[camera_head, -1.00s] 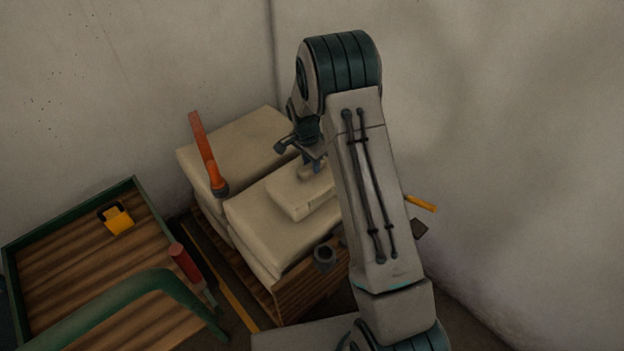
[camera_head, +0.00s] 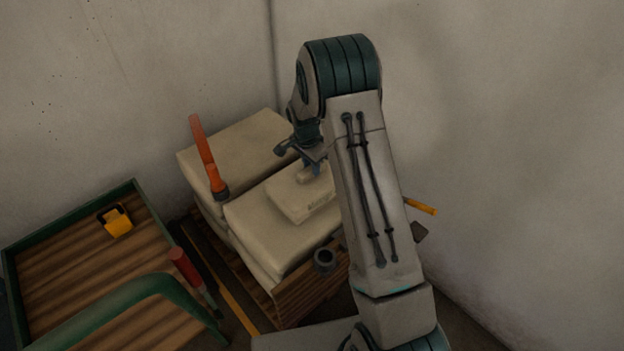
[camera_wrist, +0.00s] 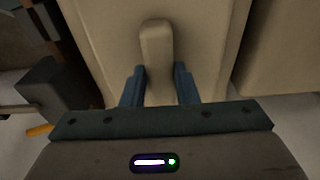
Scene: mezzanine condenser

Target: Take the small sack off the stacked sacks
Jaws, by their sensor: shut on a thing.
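The small sack (camera_head: 300,203) is a pale beige block with a raised ridge on top. It is at the front of the stacked sacks (camera_head: 262,232), partly hidden behind my arm; I cannot tell whether it still touches the sack under it. In the wrist view the small sack (camera_wrist: 110,45) fills the upper middle, with its ridge (camera_wrist: 156,50) running between the blue fingers. My gripper (camera_wrist: 158,85) is shut on this ridge. In the head view my gripper (camera_head: 314,168) is over the small sack, its fingertips mostly hidden.
A red-orange tool (camera_head: 207,155) stands against the stack's left side. A green-rimmed wooden cart (camera_head: 60,262) with a yellow object (camera_head: 117,221) is at left. A dark cylinder (camera_head: 325,260) is in front of the stack. Walls close in behind and right.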

